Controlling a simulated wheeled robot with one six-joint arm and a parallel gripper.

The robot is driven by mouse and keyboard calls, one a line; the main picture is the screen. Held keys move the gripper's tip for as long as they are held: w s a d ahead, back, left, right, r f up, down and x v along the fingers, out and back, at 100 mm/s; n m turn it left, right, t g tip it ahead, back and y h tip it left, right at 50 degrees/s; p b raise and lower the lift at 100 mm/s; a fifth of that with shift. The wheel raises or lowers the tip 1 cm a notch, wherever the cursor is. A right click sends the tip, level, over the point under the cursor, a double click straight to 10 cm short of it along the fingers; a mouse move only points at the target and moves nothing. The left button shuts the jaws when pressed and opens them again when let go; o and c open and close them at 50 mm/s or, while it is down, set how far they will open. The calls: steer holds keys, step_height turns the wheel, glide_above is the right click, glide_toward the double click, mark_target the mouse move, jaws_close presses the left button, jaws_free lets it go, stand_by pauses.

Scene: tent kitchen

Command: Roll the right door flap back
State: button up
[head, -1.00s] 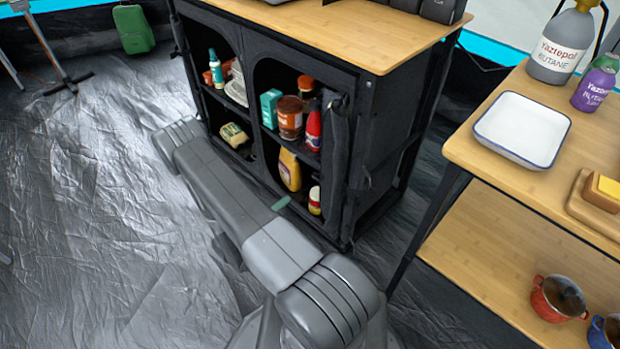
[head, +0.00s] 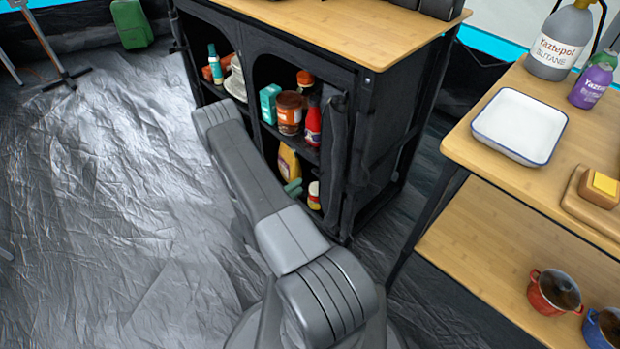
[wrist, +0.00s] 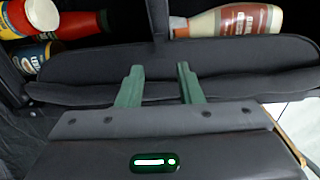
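The black cabinet (head: 400,120) has two arched openings in its front. The right door flap (head: 334,150) shows as a narrow dark gathered bundle hanging along the right side of the right opening, leaving the shelves exposed. In the wrist view, the flap (wrist: 235,75) runs sideways as a dark padded band. My gripper (wrist: 158,72) has two green fingers, apart with nothing visible between them. Their tips overlap the band; I cannot tell whether they touch it. In the head view, a bit of my gripper (head: 292,187) shows low at the right opening; my arm hides the rest.
Bottles and jars, including a red bottle (head: 313,125) and a brown jar (head: 289,112), stand on the shelves behind the flap. A wooden table (head: 480,140) with a white tray (head: 520,125) is on the right.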

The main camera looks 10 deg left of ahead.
mark_target(323, 170)
steer(key=x, duration=0.7)
steer(key=shift+b, duration=0.45)
jaws_close()
